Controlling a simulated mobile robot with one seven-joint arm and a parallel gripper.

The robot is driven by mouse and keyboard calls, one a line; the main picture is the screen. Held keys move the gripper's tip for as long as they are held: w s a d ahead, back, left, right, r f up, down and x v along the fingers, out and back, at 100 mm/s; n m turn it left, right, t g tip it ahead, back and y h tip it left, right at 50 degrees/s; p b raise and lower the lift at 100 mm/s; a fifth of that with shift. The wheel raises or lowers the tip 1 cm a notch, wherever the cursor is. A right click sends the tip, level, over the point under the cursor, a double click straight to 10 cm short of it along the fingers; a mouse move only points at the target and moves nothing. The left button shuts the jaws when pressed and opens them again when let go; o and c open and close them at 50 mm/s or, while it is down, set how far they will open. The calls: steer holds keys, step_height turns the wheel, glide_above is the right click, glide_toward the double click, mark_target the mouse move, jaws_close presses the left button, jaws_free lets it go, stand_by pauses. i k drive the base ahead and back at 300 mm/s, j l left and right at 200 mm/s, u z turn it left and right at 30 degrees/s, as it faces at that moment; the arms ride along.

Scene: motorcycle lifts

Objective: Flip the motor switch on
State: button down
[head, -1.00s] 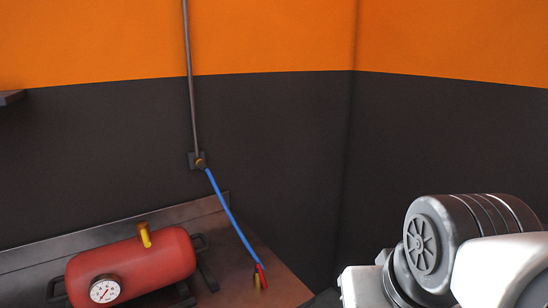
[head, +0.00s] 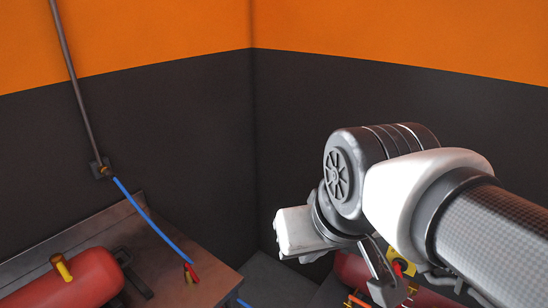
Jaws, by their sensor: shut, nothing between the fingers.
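I cannot make out the motor switch for certain. A yellow part with a red piece on it (head: 402,262) shows at the lower right, partly hidden behind my arm. It is by a dark red rounded body (head: 352,268), also mostly covered. My gripper (head: 382,290) hangs down in front of these; its grey fingers look shut and empty. I cannot tell whether it touches anything there.
A red tank (head: 85,280) with a yellow fitting lies on a metal bench (head: 160,240) at the lower left. A blue hose (head: 145,210) runs from a wall outlet (head: 101,168) to the bench. Dark walls meet in a corner behind.

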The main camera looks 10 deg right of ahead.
mark_target(400, 265)
steer(key=z, duration=1.3)
steer(key=k+l+u, duration=0.2)
steer(key=i+j, duration=0.05)
steer(key=i, duration=0.05)
